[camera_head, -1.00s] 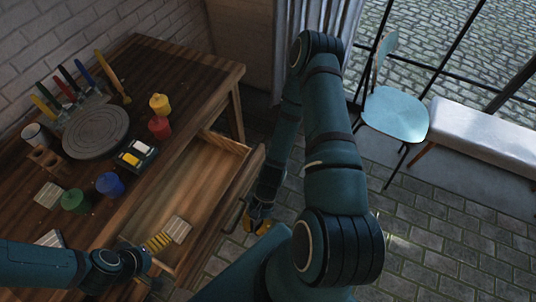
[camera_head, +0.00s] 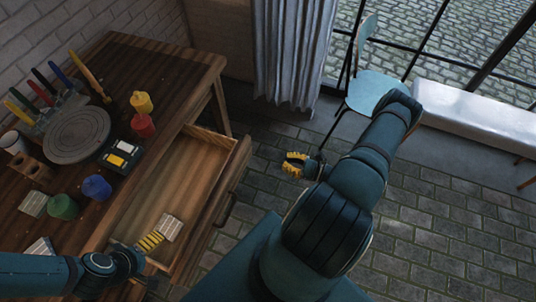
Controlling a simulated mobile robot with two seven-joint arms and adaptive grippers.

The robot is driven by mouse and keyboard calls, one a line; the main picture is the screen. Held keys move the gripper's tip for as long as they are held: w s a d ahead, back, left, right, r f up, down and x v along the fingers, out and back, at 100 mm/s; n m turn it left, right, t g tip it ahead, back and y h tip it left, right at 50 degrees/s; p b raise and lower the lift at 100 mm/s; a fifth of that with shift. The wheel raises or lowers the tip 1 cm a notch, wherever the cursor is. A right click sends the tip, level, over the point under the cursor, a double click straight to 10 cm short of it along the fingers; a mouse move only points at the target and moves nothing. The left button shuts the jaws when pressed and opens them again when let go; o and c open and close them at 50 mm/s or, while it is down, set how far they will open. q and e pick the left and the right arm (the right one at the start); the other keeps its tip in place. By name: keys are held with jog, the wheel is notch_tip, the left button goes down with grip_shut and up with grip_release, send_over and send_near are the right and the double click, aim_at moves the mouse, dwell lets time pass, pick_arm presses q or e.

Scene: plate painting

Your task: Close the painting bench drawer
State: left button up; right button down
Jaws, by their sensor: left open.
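The painting bench (camera_head: 165,70) stands at the left, and its wooden drawer (camera_head: 196,178) is pulled well out. The drawer front has a dark handle (camera_head: 226,209) on its outer side. A small pale tile (camera_head: 168,227) shows at the near end of the drawer. My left gripper (camera_head: 151,240) is open, with its yellow fingers over the near end of the drawer, close beside the tile. Whether it touches the tile is unclear. My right gripper (camera_head: 293,163) is over the floor, right of the drawer front and apart from it. Its yellow fingers look spread and empty.
On the bench top are a round grey turntable (camera_head: 77,135), yellow (camera_head: 141,102), red (camera_head: 142,125), blue (camera_head: 97,187) and green (camera_head: 62,206) pots, and several brushes. A chair (camera_head: 376,90) and a white bench (camera_head: 475,117) stand by the window. Brick floor lies clear right of the drawer.

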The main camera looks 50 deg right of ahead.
aim_at(248, 149)
jog(key=x, duration=1.3)
jog(key=shift+w+a+r, duration=0.1)
jog(key=shift+w+a, duration=0.1)
pick_arm(q)
jog(key=shift+f, duration=0.1)
jog(key=f+b, duration=0.1)
jog(key=b, duration=0.1)
jog(key=f+b, duration=0.1)
jog(key=f, duration=0.1)
jog(key=f+b, duration=0.2)
jog(key=shift+s+f+b, duration=0.2)
jog(key=shift+s+b, duration=0.05)
jog(key=shift+b, duration=0.1)
pick_arm(e)
jog(key=x, duration=2.7)
jog(key=shift+w+a, duration=0.1)
pick_arm(q)
jog(key=shift+f, duration=0.15)
pick_arm(e)
jog(key=shift+w+a, duration=0.15)
jog(key=shift+w, duration=0.3)
pick_arm(q)
jog(key=shift+d, duration=0.1)
pick_arm(e)
jog(key=shift+r, duration=0.15)
jog(key=shift+w, duration=0.1)
